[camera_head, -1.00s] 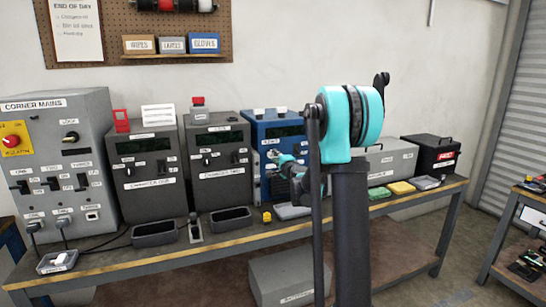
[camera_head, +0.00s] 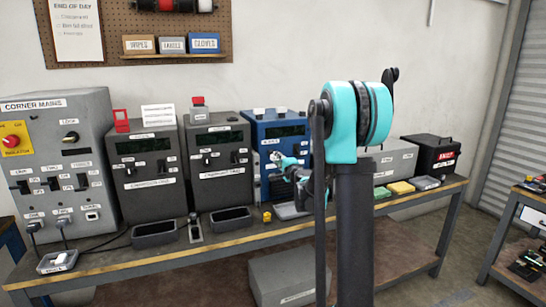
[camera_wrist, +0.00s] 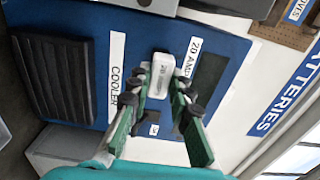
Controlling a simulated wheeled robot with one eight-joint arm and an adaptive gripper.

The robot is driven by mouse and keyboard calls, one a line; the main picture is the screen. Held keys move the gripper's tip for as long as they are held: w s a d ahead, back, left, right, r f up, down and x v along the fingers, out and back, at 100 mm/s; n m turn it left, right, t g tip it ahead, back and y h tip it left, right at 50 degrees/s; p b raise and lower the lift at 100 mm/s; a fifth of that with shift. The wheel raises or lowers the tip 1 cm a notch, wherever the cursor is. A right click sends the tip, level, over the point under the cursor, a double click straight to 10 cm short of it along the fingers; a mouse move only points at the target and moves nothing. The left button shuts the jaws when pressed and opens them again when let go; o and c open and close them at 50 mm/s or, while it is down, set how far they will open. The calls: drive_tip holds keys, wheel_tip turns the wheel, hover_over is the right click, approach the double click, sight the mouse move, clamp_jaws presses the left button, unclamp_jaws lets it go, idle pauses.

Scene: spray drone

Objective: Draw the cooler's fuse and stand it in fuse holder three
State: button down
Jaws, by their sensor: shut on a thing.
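The fuse (camera_wrist: 159,75) is a white block against the blue cooler cabinet (camera_wrist: 75,25), beside the printed words COOLER and 20 AMP. My gripper (camera_wrist: 163,88) is shut on it, one finger on each side. I cannot tell whether the fuse is fully seated or partly out. In the head view the blue cabinet (camera_head: 280,130) stands on the bench, and my gripper (camera_head: 276,157) is at its front, partly hidden by my arm. I cannot make out fuse holder three in either view.
Left of the blue cabinet stand two grey cabinets (camera_head: 142,178) with dark trays (camera_head: 154,233) before them. The corner mains cabinet (camera_head: 58,150) is farther left. A small tray (camera_head: 75,265) with a white item sits at the front left. A black grille (camera_wrist: 52,80) lies beside the fuse.

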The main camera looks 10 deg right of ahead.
drive_tip(key=v, duration=0.2)
drive_tip(key=shift+s+d, duration=0.1)
drive_tip(key=shift+s, duration=0.2)
idle(0.3)
drive_tip(key=shift+f, duration=0.1)
